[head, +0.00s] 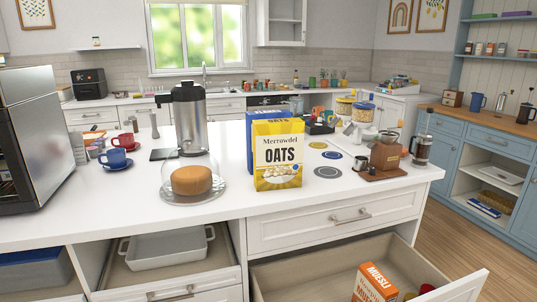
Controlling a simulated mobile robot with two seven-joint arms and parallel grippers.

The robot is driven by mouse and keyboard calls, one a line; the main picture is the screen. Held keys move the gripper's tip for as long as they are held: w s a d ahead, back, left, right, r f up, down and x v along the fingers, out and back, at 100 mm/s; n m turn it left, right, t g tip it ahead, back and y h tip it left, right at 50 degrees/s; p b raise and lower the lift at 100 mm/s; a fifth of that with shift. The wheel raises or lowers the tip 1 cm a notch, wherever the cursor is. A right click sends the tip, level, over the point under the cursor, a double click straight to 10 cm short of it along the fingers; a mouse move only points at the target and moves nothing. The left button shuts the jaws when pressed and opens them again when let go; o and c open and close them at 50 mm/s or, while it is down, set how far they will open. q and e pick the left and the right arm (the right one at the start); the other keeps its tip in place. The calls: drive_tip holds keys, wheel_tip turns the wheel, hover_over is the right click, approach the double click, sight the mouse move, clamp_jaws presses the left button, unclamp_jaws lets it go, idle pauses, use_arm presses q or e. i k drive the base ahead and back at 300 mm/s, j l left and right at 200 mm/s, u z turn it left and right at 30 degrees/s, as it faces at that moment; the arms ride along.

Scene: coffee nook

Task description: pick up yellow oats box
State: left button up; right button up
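The yellow oats box (278,158) stands upright on the white counter, its printed front facing me. A blue box (252,118) stands directly behind it and is partly hidden; whether the two touch I cannot tell. Neither of my grippers shows in the head view.
A cake under a glass dome (192,180) is left of the oats box, with a steel urn (188,118) behind. Coasters (327,172) and a wooden coffee stand (384,158) are to the right. An open drawer (315,262) below holds a muesli box (374,284).

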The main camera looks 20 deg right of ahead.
sight(277, 143)
drive_tip(key=i+j+z, duration=0.1)
drive_tip(key=i+j, duration=0.25)
drive_tip(key=i+j+z, duration=0.1)
drive_tip(key=i+j, duration=0.2)
drive_tip(key=j, duration=0.2)
